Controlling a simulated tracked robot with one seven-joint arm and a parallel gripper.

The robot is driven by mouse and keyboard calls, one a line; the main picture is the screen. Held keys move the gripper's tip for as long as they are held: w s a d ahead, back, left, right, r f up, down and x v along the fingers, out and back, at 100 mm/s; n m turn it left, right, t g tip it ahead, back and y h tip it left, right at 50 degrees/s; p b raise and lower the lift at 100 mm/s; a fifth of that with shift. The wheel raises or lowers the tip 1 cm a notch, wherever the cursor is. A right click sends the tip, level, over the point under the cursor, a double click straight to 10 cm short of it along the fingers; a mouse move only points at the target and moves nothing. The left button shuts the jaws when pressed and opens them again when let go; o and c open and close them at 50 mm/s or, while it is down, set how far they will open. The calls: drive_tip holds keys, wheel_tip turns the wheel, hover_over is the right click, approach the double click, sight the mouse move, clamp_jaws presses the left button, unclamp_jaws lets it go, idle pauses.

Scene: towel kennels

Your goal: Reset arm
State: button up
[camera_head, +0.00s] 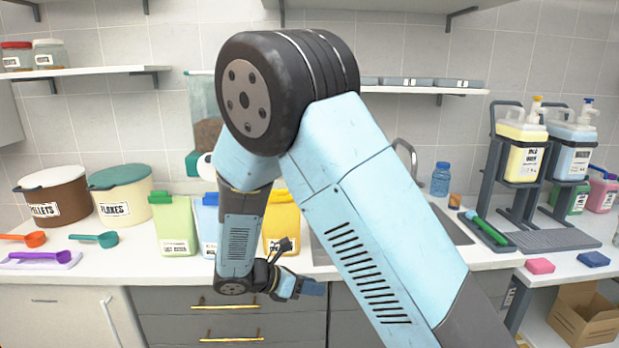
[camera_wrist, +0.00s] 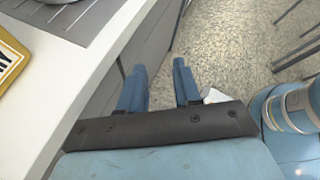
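My gripper (camera_head: 312,287) is at the end of my blue arm, in front of the drawer fronts just below the counter's front edge. The arm is bent, with its large black joint high in the middle of the head view. In the wrist view my gripper (camera_wrist: 160,82) has its two blue fingers apart, with nothing between them but the drawer front and speckled floor. The counter (camera_wrist: 95,75) runs along the left of that view, beside the fingers.
On the counter stand a green container (camera_head: 174,228), a yellow container (camera_head: 281,222), a pellets tub (camera_head: 55,197) and a flakes tub (camera_head: 121,194). A dispenser rack (camera_head: 515,190) stands right. A cardboard box (camera_head: 585,315) sits low right. Speckled floor (camera_wrist: 230,50) is clear beyond the fingers.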

drive_tip(key=s+d+r+m+g+y, duration=0.2)
drive_tip(key=s+d+r+m+y, duration=0.1)
drive_tip(key=d+r+m, duration=0.45)
drive_tip(key=s+d+r+m+g+y, duration=0.2)
drive_tip(key=s+d+r+m+y, duration=0.1)
drive_tip(key=d+r+m, duration=0.5)
drive_tip(key=s+d+r+m+t+y, duration=0.5)
drive_tip(key=s+d+r+m, duration=0.3)
drive_tip(key=s, duration=0.5)
drive_tip(key=shift+s+r+m, duration=0.25)
drive_tip(key=shift+r+m, duration=1.1)
drive_tip(key=shift+r, duration=0.1)
